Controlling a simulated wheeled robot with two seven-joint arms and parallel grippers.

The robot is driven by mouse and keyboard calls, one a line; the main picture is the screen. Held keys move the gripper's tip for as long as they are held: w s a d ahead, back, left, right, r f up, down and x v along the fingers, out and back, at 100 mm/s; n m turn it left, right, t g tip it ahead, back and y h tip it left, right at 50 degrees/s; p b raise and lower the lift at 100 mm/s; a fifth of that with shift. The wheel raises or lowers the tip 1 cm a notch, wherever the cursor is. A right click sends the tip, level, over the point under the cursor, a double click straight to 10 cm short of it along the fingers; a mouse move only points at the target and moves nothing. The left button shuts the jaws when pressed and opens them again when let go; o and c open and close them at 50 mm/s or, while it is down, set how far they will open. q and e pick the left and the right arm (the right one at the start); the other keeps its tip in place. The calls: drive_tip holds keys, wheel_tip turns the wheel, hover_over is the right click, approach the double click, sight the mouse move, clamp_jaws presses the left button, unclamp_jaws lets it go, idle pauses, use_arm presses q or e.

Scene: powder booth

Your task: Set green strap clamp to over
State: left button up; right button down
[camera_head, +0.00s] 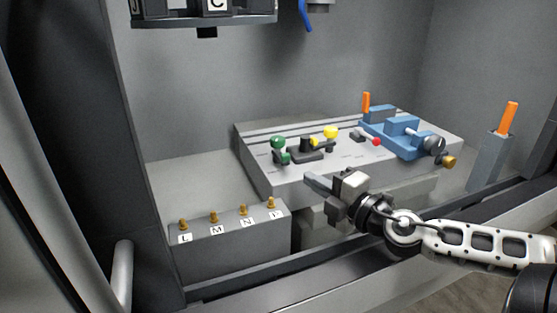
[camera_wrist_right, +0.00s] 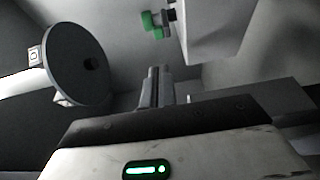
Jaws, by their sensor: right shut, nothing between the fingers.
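The green strap clamp (camera_head: 279,149) stands at the left end of the grey fixture table (camera_head: 255,147), with a green knob on top and a green part below it. Beside it are a dark base and a yellow-knobbed clamp (camera_head: 329,132). My right gripper (camera_head: 312,180) is shut and empty, in front of the table's front edge and below and right of the green clamp, apart from it. In the right wrist view its closed fingers (camera_wrist_right: 157,86) point up the picture, and green parts (camera_wrist_right: 152,25) show beyond them. My left gripper is not in view.
A blue vise (camera_head: 403,137) with an orange handle stands on the table's right. A grey block (camera_head: 232,240) with several brass pegs and letter labels sits at front left. An orange-handled post (camera_head: 494,155) stands right. A dark machine head (camera_head: 205,10) hangs above.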

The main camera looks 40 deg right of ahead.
sight(282, 178)
drive_tip(key=w, duration=0.8)
drive_tip(key=shift+w+a+r, duration=0.15)
drive_tip(key=shift+a, duration=0.2)
drive_tip(key=shift+w+a, duration=0.1)
drive_tip(key=shift+w, duration=0.7)
use_arm(q)
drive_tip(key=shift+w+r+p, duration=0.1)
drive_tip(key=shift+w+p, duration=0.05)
drive_tip(key=shift+p, duration=0.15)
use_arm(e)
drive_tip(key=shift+w+f, duration=0.1)
drive_tip(key=shift+f, duration=0.1)
